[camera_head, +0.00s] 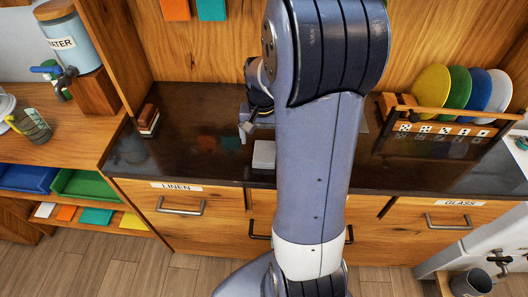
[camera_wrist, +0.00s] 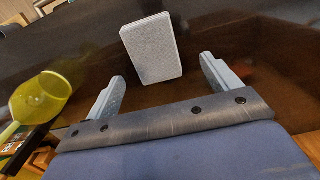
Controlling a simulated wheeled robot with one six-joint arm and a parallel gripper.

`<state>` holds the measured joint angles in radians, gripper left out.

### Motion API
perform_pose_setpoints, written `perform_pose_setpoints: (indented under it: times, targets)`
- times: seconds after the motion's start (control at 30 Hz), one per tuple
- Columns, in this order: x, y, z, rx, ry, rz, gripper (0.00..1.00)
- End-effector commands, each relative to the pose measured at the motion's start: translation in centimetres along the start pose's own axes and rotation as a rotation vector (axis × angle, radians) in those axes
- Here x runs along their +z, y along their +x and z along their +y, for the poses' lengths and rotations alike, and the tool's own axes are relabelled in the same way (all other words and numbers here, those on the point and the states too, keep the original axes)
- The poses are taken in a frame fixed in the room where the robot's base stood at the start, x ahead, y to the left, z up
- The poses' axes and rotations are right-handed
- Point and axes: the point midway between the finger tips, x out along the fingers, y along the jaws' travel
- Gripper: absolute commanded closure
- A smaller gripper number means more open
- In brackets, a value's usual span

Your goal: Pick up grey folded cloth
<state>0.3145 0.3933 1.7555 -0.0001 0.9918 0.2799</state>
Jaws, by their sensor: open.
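The grey folded cloth (camera_head: 264,155) is a small, flat, light grey block on the dark counter near its front edge, left of my arm. In the wrist view the cloth (camera_wrist: 152,48) is a pale upright-looking rectangle beyond the fingertips, roughly between their lines. My gripper (camera_wrist: 165,80) is open with nothing between its fingers, and the cloth is apart from both. In the head view my gripper (camera_head: 247,130) is partly hidden behind my arm, just behind and left of the cloth.
A rack (camera_head: 440,125) of coloured plates stands at the right. A dark and white stack (camera_head: 148,120) sits at the counter's left end. Drawers labelled LINEN (camera_head: 180,198) and GLASS (camera_head: 455,215) lie below.

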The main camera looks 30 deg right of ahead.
Motion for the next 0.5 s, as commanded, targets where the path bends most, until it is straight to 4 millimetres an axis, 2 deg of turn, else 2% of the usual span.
perform_pose_setpoints:
  times: [0.23, 0.5]
  targets:
    - [0.0, 3.4, 0.6, 0.001, 0.000, -0.005, 0.15]
    - [0.0, 4.4, 0.6, 0.000, 0.000, -0.001, 0.15]
